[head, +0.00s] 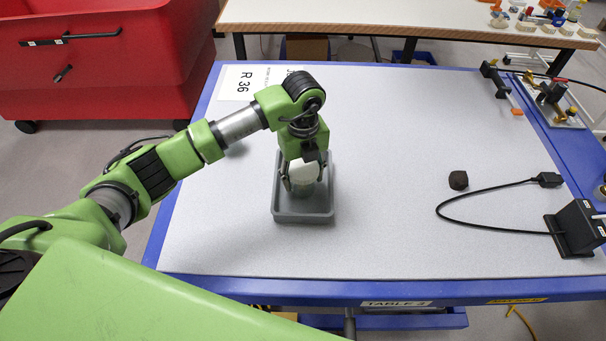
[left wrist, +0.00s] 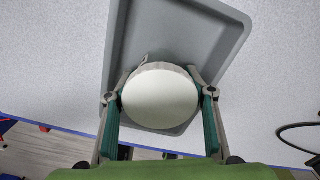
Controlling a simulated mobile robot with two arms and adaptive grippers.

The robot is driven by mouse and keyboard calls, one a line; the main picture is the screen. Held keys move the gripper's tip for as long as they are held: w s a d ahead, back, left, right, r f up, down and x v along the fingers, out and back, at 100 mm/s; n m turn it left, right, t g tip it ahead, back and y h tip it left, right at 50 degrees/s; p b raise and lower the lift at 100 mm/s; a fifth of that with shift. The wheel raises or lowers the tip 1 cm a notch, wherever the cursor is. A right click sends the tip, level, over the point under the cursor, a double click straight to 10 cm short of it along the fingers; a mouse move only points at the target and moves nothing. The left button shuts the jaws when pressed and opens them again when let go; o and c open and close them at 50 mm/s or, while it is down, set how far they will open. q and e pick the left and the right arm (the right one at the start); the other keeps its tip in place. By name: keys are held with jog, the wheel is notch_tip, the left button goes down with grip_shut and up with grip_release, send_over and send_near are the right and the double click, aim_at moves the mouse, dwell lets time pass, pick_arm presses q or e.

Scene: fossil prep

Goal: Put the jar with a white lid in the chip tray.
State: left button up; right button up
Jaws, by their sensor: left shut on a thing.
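The jar with a white lid (head: 304,173) is between the fingers of my left gripper (head: 302,180), over the grey chip tray (head: 303,216). In the left wrist view the round white lid (left wrist: 160,99) fills the space between the two fingers of the gripper (left wrist: 160,94). The chip tray (left wrist: 228,30) lies behind and below the jar there. My left gripper is shut on the jar. The jar's base is hidden, so I cannot tell whether it touches the tray floor. My right gripper is not in view.
The tray stands on a blue-edged table (head: 400,220). A dark lump (head: 458,180), a black cable (head: 470,201) and a black device (head: 578,228) lie to the right. A paper sign (head: 243,84) lies at the back left. The table's middle right is clear.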

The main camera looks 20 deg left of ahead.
pick_arm(q)
jog(key=shift+f, duration=0.2)
jog(key=o, duration=1.1)
jog(key=shift+o, duration=0.2)
jog(key=shift+r, duration=0.1)
jog(key=shift+r, duration=0.25)
jog(key=shift+w+r, duration=0.1)
jog(key=shift+r, duration=0.2)
notch_tip(320, 180, up, 11)
jog(key=b, duration=0.3)
jog(key=shift+r, duration=0.1)
